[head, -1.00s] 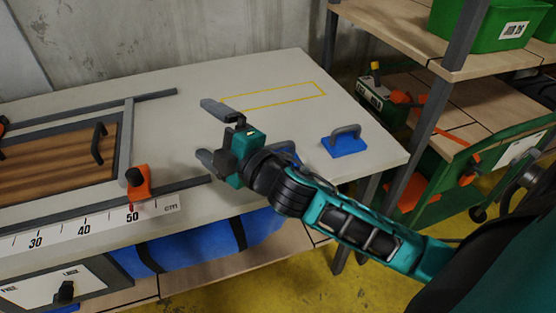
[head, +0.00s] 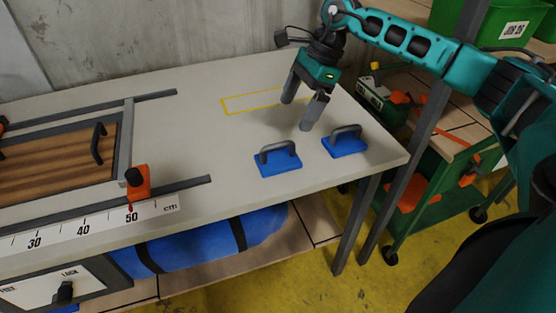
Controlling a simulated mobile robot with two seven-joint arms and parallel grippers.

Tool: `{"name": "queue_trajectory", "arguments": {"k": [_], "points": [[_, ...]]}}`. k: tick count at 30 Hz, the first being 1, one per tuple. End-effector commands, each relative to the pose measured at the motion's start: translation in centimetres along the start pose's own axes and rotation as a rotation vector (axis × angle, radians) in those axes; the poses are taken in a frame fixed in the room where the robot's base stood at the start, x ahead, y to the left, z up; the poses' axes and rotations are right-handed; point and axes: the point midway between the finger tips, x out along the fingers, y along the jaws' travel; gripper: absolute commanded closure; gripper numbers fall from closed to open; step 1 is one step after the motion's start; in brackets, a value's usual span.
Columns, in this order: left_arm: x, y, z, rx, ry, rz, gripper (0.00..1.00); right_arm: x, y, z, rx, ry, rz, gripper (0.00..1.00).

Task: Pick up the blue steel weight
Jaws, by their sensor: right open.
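Two blue steel weights with grey bar handles stand on the light table top. The nearer-left blue weight (head: 279,165) is left of the other blue weight (head: 346,147), with a gap between them. My right gripper (head: 302,113) is open and empty, fingers pointing down, above the table and up-picture of the two weights. It touches neither weight as far as I can see. My left gripper is not in view.
A yellow outlined rectangle (head: 236,109) is marked on the table behind the gripper. A wooden panel in a grey frame (head: 126,150) with an orange clamp (head: 138,183) lies at left. A shelf post (head: 420,138) and green cart (head: 420,207) stand right of the table.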

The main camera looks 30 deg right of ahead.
Motion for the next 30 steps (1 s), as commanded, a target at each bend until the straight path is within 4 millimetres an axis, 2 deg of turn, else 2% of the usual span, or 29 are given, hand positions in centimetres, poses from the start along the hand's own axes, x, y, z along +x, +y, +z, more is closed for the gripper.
{"name": "queue_trajectory", "arguments": {"k": [12,17,25,30], "points": [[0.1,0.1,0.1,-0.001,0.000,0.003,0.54,6.6,0.2,-0.3,-0.001,0.009,0.006,0.00],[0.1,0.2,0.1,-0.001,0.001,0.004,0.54,7.6,0.2,-0.4,0.000,0.009,0.005,0.00],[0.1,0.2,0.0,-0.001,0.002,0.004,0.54,11.4,0.7,-0.8,0.000,0.008,0.007,0.00],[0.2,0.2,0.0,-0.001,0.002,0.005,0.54,12.6,0.7,-0.9,0.000,0.009,0.004,0.00]]}}
